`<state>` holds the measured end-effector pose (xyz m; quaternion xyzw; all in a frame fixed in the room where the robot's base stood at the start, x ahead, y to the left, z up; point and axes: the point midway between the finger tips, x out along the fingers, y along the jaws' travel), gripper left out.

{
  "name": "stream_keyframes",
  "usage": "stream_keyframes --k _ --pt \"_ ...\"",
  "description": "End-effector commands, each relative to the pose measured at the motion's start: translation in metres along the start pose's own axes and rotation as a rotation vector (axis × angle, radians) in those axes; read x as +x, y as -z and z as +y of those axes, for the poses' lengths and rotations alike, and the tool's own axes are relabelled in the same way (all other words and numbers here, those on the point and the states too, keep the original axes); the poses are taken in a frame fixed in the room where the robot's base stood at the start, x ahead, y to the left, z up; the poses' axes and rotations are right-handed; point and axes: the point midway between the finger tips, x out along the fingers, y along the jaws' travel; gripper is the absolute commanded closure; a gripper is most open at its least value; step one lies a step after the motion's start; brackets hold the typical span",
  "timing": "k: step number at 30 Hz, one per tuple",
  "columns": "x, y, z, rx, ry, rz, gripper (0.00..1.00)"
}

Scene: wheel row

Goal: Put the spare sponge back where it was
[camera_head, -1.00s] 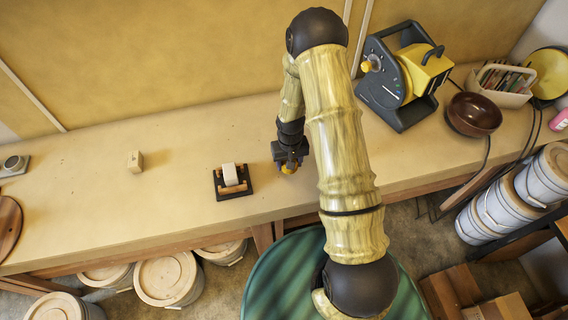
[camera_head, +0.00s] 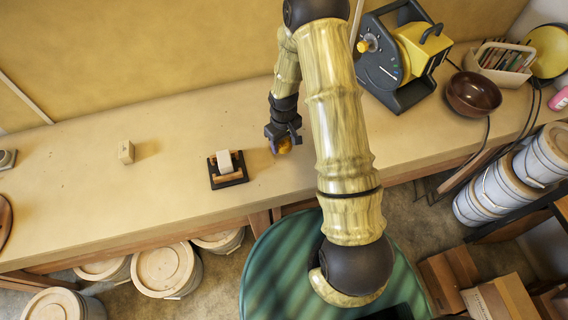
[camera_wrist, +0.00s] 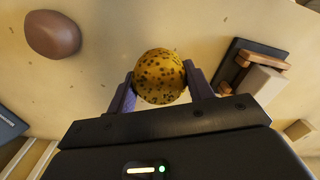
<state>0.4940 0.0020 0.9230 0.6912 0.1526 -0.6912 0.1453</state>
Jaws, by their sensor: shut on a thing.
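A round yellow sponge with dark specks (camera_wrist: 160,77) is between the two fingers of my gripper (camera_wrist: 158,84) in the wrist view. The fingers touch it on both sides. In the head view my gripper (camera_head: 281,140) points down over the bench, with the sponge (camera_head: 284,146) showing as a small yellow-orange patch, partly covered by the fingers. I cannot tell whether the sponge touches the bench top. A dark tray with wooden bars and a pale block (camera_head: 228,169) is left of my gripper; it shows at the right of the wrist view (camera_wrist: 255,75).
A small cream block (camera_head: 126,152) stands farther left on the bench (camera_head: 80,200). A brown rounded lump (camera_wrist: 52,35) lies near the gripper. A yellow and black machine (camera_head: 402,60), a brown bowl (camera_head: 473,93) and a pen box (camera_head: 502,62) are right. Bench between blocks is clear.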

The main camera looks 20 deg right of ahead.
Motion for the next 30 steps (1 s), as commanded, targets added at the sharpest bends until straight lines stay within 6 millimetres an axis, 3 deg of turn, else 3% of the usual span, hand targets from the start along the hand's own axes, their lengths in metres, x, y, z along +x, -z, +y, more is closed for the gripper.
stream_keyframes --k 24,30 --pt "-0.005 -0.001 -0.001 -1.502 -0.007 -0.002 0.73" --pt "-0.009 -0.004 0.0 -1.754 -0.009 -0.012 0.73"
